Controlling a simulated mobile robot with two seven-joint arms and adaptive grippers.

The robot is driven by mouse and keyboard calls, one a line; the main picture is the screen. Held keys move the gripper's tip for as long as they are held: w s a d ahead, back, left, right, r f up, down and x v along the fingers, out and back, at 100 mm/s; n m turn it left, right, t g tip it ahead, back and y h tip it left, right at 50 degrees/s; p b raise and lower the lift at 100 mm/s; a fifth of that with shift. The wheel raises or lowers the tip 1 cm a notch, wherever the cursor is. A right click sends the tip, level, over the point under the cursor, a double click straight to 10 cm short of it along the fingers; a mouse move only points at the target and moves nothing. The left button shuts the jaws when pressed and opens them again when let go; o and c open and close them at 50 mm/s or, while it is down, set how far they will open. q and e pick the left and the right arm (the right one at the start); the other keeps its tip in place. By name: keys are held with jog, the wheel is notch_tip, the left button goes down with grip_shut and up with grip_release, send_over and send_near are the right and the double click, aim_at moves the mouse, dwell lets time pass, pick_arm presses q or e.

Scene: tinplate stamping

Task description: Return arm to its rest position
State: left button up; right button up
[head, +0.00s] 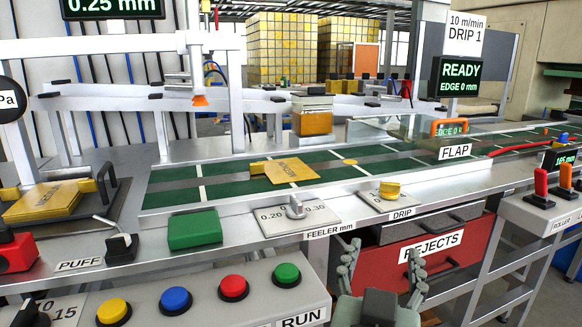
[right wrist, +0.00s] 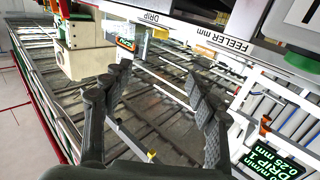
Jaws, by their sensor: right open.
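My right gripper (head: 382,256) is at the lower middle right of the head view, in front of the red rejects drawer. Its two dark fingers point up and stand apart, with nothing between them. The right wrist view also shows this open, empty gripper (right wrist: 161,78), with the DRIP and FEELER edge upside down beyond it. My left gripper is not in the head view.
The red REJECTS drawer (head: 452,258) is behind my right gripper. A button panel (head: 140,318) lies to its left and a lever box (head: 545,205) to its right. A yellow sheet (head: 292,170) lies on the green belt (head: 225,185). A green block (head: 195,230) sits on the front ledge.

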jog(key=d+f+n+g, duration=0.25)
jog(key=d+f, duration=0.35)
jog(key=f, duration=0.4)
jog(key=d+f+n+g, duration=0.2)
jog(key=d+f+n, duration=0.2)
jog(key=d+f, duration=0.45)
jog(key=d+f+n+g, duration=0.25)
jog(key=d+f, duration=0.25)
jog(key=f, duration=0.6)
jog(key=s+d+f+g+y, duration=0.1)
jog(key=s+d+f+g, duration=0.2)
jog(key=s+d+f, duration=0.4)
jog(key=s+d+f+g, duration=0.3)
jog(key=s+d+f, duration=0.25)
jog(key=f, duration=0.35)
jog(key=s+a+f+m+y, duration=0.1)
jog(key=a+f+y, duration=0.1)
jog(key=a, duration=0.7)
jog(key=s+a+f+m+g+y, duration=0.1)
jog(key=a+f, duration=0.3)
jog(key=a, duration=0.5)
jog(key=shift+s+f+m+y, duration=0.15)
jog(key=shift+s+m+y, duration=0.15)
jog(key=shift+m+y, duration=0.3)
